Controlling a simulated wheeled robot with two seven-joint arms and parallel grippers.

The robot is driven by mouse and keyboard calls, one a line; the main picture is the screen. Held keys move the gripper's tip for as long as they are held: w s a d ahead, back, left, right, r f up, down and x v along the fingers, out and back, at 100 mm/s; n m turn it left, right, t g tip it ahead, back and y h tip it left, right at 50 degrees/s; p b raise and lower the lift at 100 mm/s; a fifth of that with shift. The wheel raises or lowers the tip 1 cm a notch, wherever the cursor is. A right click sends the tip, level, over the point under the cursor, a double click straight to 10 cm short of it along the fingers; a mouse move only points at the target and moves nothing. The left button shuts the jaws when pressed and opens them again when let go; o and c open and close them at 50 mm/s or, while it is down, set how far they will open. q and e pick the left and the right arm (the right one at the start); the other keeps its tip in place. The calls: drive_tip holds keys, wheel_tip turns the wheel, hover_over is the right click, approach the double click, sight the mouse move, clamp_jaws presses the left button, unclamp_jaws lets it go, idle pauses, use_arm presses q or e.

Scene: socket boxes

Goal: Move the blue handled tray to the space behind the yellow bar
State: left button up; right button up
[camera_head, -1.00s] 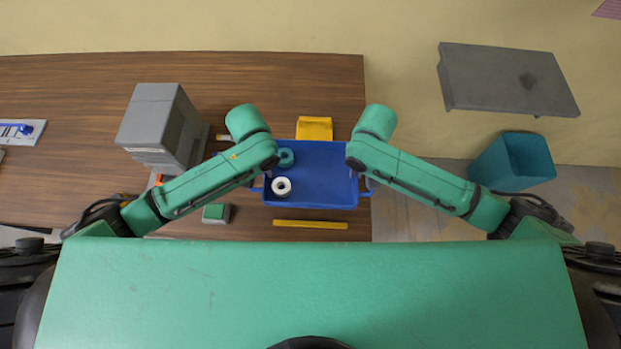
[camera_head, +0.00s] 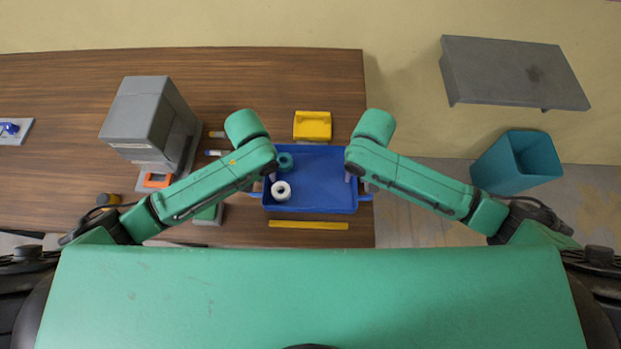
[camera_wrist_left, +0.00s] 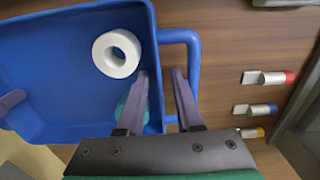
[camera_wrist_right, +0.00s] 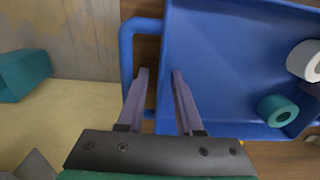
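The blue handled tray (camera_head: 318,178) sits on the table just behind the yellow bar (camera_head: 308,225), with a narrow strip of wood between. A white ring (camera_head: 281,190) and a teal ring (camera_head: 285,161) lie in its left part. My left gripper (camera_wrist_left: 162,75) is open, with one finger inside the tray and the other between its wall and a handle (camera_wrist_left: 190,50). My right gripper (camera_wrist_right: 160,76) is open and straddles the opposite wall beside the other handle (camera_wrist_right: 126,65). Gaps show between the fingers and the walls.
A yellow block (camera_head: 312,126) stands close behind the tray. A grey machine (camera_head: 152,120) and several small coloured-end pieces (camera_wrist_left: 264,78) are to the left. The table ends just right of the tray; a teal bin (camera_head: 517,165) stands beyond.

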use_arm(q)
drive_tip(key=shift+r, duration=0.1)
use_arm(e)
drive_tip(key=shift+r, duration=0.2)
use_arm(q)
wheel_tip(320, 180, up, 12)
use_arm(e)
wheel_tip(320, 180, up, 12)
drive_tip(key=shift+f, duration=0.2)
idle(0.4)
